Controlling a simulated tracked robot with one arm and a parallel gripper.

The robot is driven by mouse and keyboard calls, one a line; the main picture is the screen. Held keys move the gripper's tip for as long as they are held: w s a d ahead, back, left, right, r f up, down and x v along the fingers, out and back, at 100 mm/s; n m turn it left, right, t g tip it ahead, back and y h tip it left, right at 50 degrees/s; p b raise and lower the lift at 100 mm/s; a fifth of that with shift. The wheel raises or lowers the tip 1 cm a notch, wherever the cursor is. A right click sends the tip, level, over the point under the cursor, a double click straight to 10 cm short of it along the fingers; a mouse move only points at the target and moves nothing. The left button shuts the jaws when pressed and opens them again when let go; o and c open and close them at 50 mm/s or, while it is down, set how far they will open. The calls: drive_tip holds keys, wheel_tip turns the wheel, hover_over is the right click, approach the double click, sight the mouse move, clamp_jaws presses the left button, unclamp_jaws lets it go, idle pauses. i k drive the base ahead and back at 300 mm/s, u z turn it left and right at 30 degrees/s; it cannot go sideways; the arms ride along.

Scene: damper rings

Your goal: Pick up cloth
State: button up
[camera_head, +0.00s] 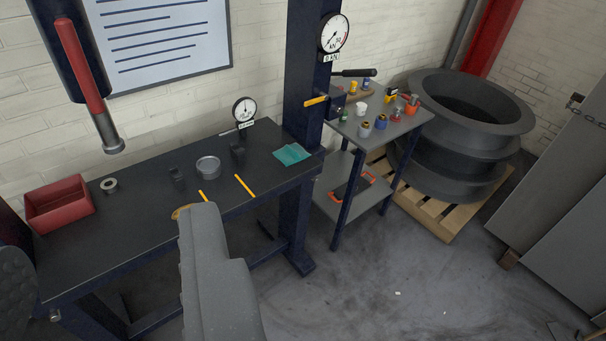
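The cloth (291,154) is a small teal piece lying flat on the dark workbench (130,235), near its right end beside the dark blue column. It looks folded or slightly rumpled. Nothing covers it. My gripper (214,250) shows as a grey shape at the bottom centre, in front of the bench and to the left of and nearer than the cloth. Its fingertips cannot be made out, so its opening is unclear. It does not appear to touch the cloth.
The bench holds a red bin (60,204), a metal ring (208,167), a dial gauge (244,111) and yellow sticks (245,186). The dark blue column (305,85) rises behind the cloth. A tool cart (375,135) stands right. Black rings (455,180) rest on a pallet. Floor in front is mostly clear.

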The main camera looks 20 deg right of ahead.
sight(294, 153)
drive_tip(key=z, duration=0.7)
drive_tip(key=i, duration=1.25)
drive_tip(key=u, duration=0.55)
drive_tip(key=i, duration=0.9)
drive_tip(key=u, duration=0.1)
